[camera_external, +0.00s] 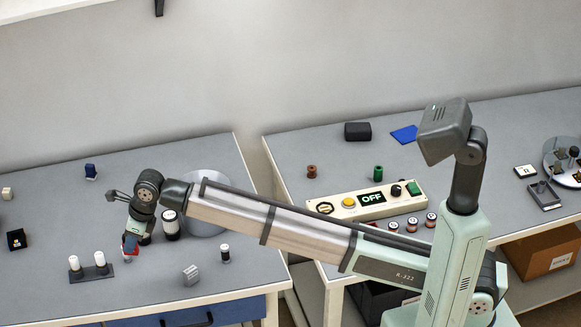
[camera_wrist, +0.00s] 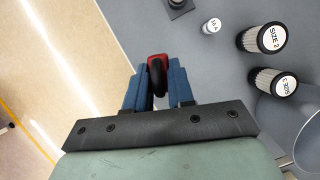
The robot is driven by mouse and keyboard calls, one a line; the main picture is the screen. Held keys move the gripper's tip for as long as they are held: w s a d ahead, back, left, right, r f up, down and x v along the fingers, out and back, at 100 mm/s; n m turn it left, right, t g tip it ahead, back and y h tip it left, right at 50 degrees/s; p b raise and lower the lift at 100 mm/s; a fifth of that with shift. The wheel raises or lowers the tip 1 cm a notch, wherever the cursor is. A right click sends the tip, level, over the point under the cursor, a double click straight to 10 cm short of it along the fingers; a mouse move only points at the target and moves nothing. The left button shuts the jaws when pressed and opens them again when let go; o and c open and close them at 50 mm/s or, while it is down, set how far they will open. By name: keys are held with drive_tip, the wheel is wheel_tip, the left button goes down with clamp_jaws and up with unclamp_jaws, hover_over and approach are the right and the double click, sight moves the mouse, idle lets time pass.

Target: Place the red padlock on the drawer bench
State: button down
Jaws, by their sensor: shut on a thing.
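My gripper (camera_external: 130,246) is over the drawer bench (camera_external: 60,210), the left grey-topped bench with a blue drawer front. In the wrist view its two blue fingers (camera_wrist: 159,86) are shut on the red padlock (camera_wrist: 158,59). The padlock's red body shows between the fingertips, with a black part facing the camera.
A dark holder with two white-topped cylinders (camera_external: 90,267) is close to my gripper. The bench's left middle is mostly clear.

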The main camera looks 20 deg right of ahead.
wheel_tip(320, 180, down, 13)
drive_tip(key=shift+r, duration=0.1)
idle(0.7)
drive_tip(key=c, duration=1.4)
unclamp_jaws()
drive_tip(key=shift+f, duration=0.25)
drive_tip(key=o, duration=0.4)
drive_tip(key=shift+r, duration=0.1)
drive_tip(key=v, duration=1.2)
drive_tip(key=shift+s+r, duration=0.1)
drive_tip(key=shift+r, duration=0.05)
